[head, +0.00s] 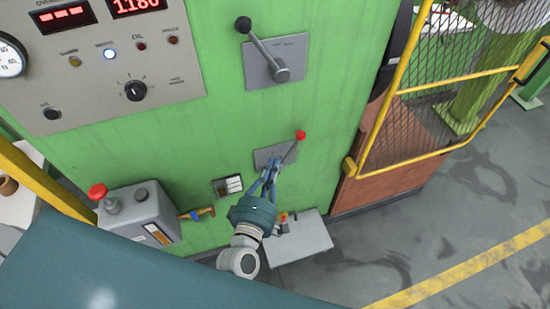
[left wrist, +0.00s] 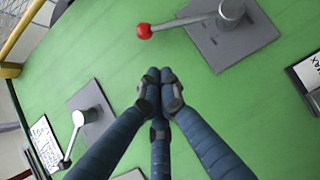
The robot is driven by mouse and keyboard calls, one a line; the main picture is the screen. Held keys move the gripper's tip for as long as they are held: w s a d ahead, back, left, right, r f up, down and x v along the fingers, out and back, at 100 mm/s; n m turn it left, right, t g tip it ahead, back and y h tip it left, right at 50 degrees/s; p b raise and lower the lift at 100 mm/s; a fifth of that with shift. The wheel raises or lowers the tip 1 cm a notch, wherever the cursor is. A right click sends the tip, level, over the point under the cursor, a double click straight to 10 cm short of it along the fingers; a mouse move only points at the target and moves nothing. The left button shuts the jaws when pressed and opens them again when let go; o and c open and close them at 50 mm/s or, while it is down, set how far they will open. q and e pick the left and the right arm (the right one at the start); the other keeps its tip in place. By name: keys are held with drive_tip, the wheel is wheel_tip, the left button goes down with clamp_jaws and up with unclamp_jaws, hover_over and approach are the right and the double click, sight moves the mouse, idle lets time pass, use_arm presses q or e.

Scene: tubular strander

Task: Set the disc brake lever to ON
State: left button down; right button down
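Two levers stand on the green cabinet, and I cannot read which is the disc brake lever. The red-knobbed lever (head: 291,150) sits on a grey plate, its knob up and to the right; its red knob (left wrist: 144,31) also shows in the left wrist view. Higher up is a black-knobbed lever (head: 261,47), its knob up and to the left of its pivot. My left gripper (head: 273,163) overlaps the red lever's plate in the head view. In the left wrist view its fingertips (left wrist: 160,77) are together, empty and apart from the red knob.
An indicator panel with a black dial (head: 134,91) is at upper left. A grey box with a red button (head: 97,191) stands at lower left. A yellow-framed mesh guard (head: 440,85) is at right. A grey box (head: 300,240) lies below my left gripper.

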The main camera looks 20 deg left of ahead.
use_arm(q)
drive_tip(key=s+d+f+m+g+h+b, duration=0.1)
drive_tip(key=s+f+m+g, duration=0.4)
drive_tip(key=f, duration=0.7)
drive_tip(key=s+f+m+g+h+b, duration=0.1)
drive_tip(key=s+f+m, duration=0.35)
drive_tip(key=f, duration=0.75)
drive_tip(key=s+d+f+m+g+b, duration=0.1)
drive_tip(key=s+f+m+g, duration=0.15)
drive_tip(key=s+f, duration=0.7)
drive_tip(key=s+a+f+m+g+y, duration=0.1)
drive_tip(key=s+a+f+m+g, duration=0.3)
drive_tip(key=s+f, duration=0.5)
drive_tip(key=s+a+f+m+g+y, duration=0.1)
drive_tip(key=s+a+f+m+g, duration=0.2)
drive_tip(key=s+a+f, duration=0.5)
drive_tip(key=s+f+g+b, duration=0.1)
drive_tip(key=s, duration=0.5)
drive_tip(key=shift+f+m, duration=0.4)
use_arm(e)
drive_tip(key=f, duration=0.4)
drive_tip(key=shift+s, duration=0.25)
use_arm(q)
drive_tip(key=shift+w, duration=0.1)
use_arm(e)
drive_tip(key=shift+a, duration=0.15)
